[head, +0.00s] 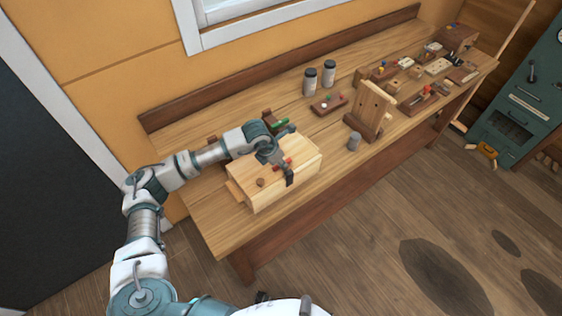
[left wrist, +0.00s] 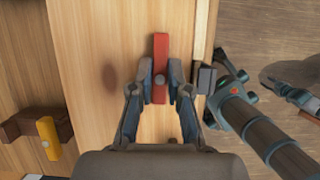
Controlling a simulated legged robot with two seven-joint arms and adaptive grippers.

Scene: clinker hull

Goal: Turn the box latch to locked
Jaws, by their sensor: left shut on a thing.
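The pale wooden box (head: 298,177) lies on the bench at the near left. Its latch (left wrist: 160,62) is a red bar with a round grey pivot, seen from above in the left wrist view. There the bar points straight up the picture, roughly along the box's edge. A little red of it shows in the head view (head: 288,161). My left gripper (left wrist: 160,88) is over the box with a finger on each side of the bar, shut on it. In the head view my left gripper (head: 276,157) partly hides the latch.
A brown round spot (head: 260,182) marks the lid. Small fixtures crowd the bench's far right.

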